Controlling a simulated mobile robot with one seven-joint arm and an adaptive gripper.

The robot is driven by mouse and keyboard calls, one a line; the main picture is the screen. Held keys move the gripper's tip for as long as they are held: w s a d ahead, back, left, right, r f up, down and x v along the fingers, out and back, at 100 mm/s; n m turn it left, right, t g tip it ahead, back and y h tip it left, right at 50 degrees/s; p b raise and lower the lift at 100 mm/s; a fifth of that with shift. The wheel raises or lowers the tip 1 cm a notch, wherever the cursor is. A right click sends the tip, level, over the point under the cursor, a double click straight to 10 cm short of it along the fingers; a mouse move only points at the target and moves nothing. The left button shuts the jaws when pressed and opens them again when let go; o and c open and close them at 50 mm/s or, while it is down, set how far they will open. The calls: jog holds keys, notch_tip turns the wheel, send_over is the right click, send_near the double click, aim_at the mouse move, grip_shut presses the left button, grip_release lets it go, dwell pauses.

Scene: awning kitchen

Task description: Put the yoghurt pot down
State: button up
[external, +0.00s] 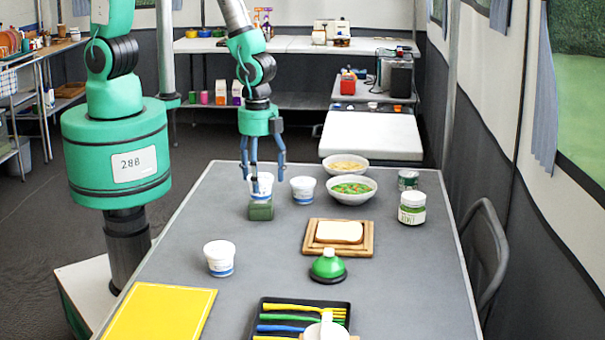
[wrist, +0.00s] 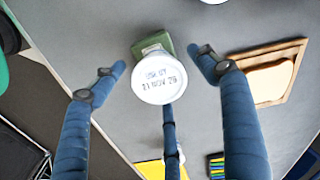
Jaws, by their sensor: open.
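A white yoghurt pot (external: 262,188) with a blue band appears to stand upright on a small green block (external: 261,211) near the table's left edge. My gripper (external: 262,176) is above the pot, its fingers open and spread around it. In the wrist view the pot's printed white lid (wrist: 160,82) lies between the open fingers (wrist: 157,62), with gaps at both sides; it partly covers the green block (wrist: 151,45). Two similar pots stand on the table, one just right of my gripper (external: 303,191) and one nearer the camera (external: 220,259).
Two bowls of food (external: 350,190), a lidded jar (external: 412,208) and a can (external: 408,180) stand to the right. A wooden board (external: 312,248) with bread, a green-topped object (external: 328,266), a black cutlery tray (external: 262,306) and a yellow mat (external: 160,312) are nearer. Grey table is clear between them.

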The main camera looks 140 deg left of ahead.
notch_tip(320, 180, up, 11)
jog(key=p, duration=0.2)
jog(key=shift+s+f, duration=0.15)
jog(key=shift+f, duration=0.05)
dwell(0.8)
notch_tip(320, 180, up, 10)
jog(key=t, duration=0.1)
send_over(260, 177)
jog(key=d, duration=0.5)
jog(key=s+d+r+n+t, duration=0.2)
jog(key=d+r, duration=0.5)
jog(key=r, duration=0.5)
jog(key=s+d+r+n+t, duration=0.1)
jog(key=s+d+r+t, duration=0.1)
jog(key=s+d+r, duration=0.8)
jog(key=s+r, duration=0.3)
jog(key=shift+s+r+n, duration=0.15)
jog(key=shift+s+n, duration=0.15)
